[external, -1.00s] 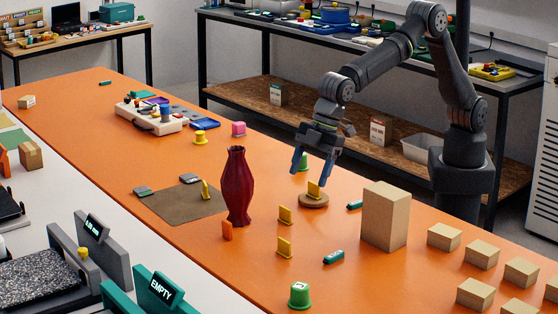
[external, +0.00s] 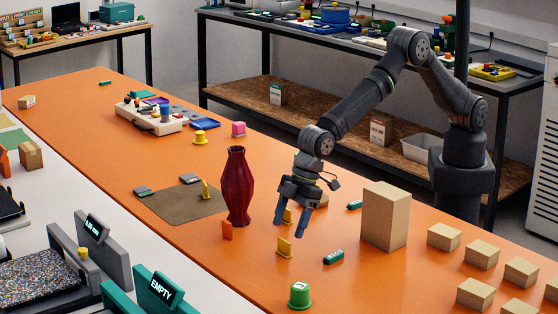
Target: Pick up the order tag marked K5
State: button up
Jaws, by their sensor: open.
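Several small yellow tags stand on the orange table; no marking such as K5 can be read on any of them. One tag (external: 284,248) stands upright just in front of my gripper (external: 289,230). Another tag (external: 288,215) shows between and behind the fingers, partly hidden by them. A further yellow tag (external: 205,190) stands on a brown mat (external: 170,205) to the left. My gripper points down, open, with nothing seen between its fingers. Whether a finger touches a tag cannot be told. A round wooden base behind is mostly hidden by my gripper.
A tall dark red vase (external: 238,187) stands close to the left of my gripper. A tall cardboard box (external: 385,216) and several small boxes stand to the right. A teal piece (external: 333,257), an orange piece (external: 227,231) and a green cup (external: 299,295) stand nearby.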

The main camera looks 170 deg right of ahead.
aim_at(284, 240)
jog(key=shift+w+x, duration=0.25)
jog(key=shift+x, duration=1.1)
jog(key=shift+w+x, duration=0.2)
jog(key=shift+x, duration=1.15)
jog(key=shift+a+r, duration=0.1)
jog(key=shift+c, duration=0.4)
jog(key=c, duration=1)
